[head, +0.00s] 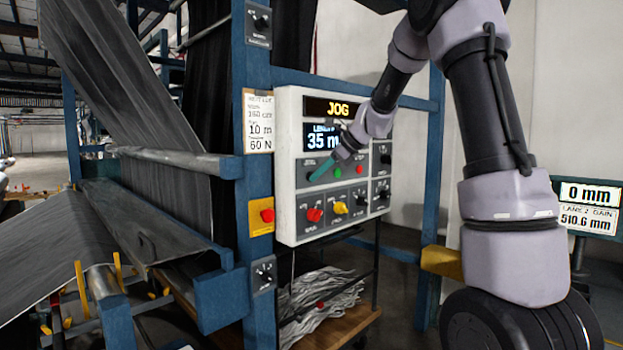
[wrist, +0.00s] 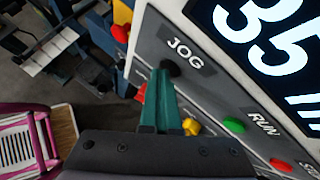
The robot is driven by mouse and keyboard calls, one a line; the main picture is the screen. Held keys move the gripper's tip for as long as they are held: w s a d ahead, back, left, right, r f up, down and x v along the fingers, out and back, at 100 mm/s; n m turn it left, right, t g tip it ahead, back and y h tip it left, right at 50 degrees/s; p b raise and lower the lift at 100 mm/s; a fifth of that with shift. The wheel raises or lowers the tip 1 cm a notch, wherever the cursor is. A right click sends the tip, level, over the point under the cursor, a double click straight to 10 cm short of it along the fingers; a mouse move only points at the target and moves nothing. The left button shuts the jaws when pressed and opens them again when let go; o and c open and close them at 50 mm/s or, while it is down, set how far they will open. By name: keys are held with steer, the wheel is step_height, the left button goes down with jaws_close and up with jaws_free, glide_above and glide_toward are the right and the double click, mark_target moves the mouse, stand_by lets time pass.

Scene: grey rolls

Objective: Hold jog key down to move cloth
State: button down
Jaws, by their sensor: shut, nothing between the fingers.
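The jog key (wrist: 171,67) is a dark round button under a JOG label on the control panel (head: 286,130). My gripper (wrist: 165,76) is shut, its teal fingers empty, with the tips at the jog key and overlapping its lower edge. They appear to touch it; how far it is pressed cannot be told. In the head view my gripper (head: 313,178) reaches the panel's left side and hides the key. The mode sign (head: 338,108) reads JOG, and the length display (head: 322,138) shows 35. The grey cloth (head: 105,75) runs down over the machine at left.
A green button (wrist: 234,125) and a red button (wrist: 281,165) sit right of the key. Red and yellow knobs (head: 341,208) lie below. A red stop button (head: 267,215) is on the blue post. A readout (head: 589,193) at right shows 0 mm.

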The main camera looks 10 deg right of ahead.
steer(key=shift+s+d, duration=0.5)
steer(key=shift+s, duration=0.15)
steer(key=shift+s, duration=0.1)
steer(key=s+d, duration=0.1)
steer(key=s, duration=0.1)
steer(key=s+d, duration=0.2)
stand_by(0.5)
